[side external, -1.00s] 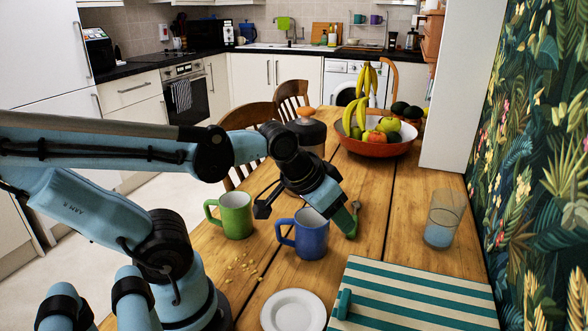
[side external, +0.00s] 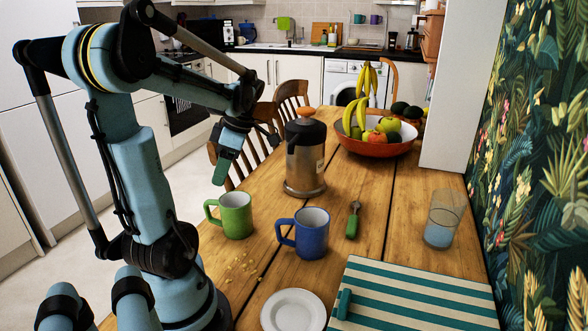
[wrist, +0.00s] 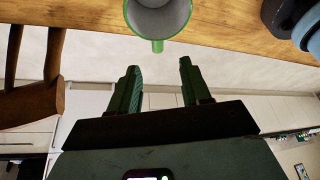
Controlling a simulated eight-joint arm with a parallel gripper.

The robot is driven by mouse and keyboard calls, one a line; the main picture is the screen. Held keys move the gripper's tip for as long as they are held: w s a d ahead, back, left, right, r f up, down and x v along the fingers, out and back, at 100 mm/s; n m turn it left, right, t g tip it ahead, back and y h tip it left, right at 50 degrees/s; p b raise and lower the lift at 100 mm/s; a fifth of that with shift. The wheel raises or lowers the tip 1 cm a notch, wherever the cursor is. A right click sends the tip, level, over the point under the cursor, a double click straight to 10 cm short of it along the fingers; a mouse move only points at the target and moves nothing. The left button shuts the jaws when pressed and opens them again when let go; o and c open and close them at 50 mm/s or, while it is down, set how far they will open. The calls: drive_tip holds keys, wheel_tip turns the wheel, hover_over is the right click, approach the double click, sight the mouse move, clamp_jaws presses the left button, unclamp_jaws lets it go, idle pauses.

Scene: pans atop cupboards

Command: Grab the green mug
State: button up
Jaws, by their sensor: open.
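The green mug (side external: 236,216) stands upright on the wooden table near its left edge, with its handle to the left. In the wrist view the green mug (wrist: 157,45) shows at the top centre, its pale inside visible and its handle pointing down toward the fingers. My gripper (side external: 240,148) is raised above and behind the mug, out past the table's left edge. In the wrist view my gripper (wrist: 159,66) is open, with nothing between its fingers, and is apart from the mug.
A blue mug (side external: 310,233) stands just right of the green one. A metal coffee pot (side external: 305,160) stands behind them. A green-handled utensil (side external: 352,221), white plate (side external: 293,311), glass (side external: 442,222) and fruit bowl (side external: 375,147) are also on the table. A chair (wrist: 35,95) is close by.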

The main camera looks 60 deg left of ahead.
sight(207, 207)
drive_tip(key=x, duration=0.6)
drive_tip(key=shift+s+a+f, duration=0.15)
drive_tip(key=shift+s+f, duration=0.15)
drive_tip(key=shift+a+x, duration=0.15)
drive_tip(key=shift+x, duration=0.8)
drive_tip(key=shift+a+x, duration=0.2)
drive_tip(key=shift+x, duration=0.75)
drive_tip(key=shift+s+f, duration=0.35)
drive_tip(key=shift+f, duration=0.3)
drive_tip(key=shift+c, duration=0.5)
clamp_jaws()
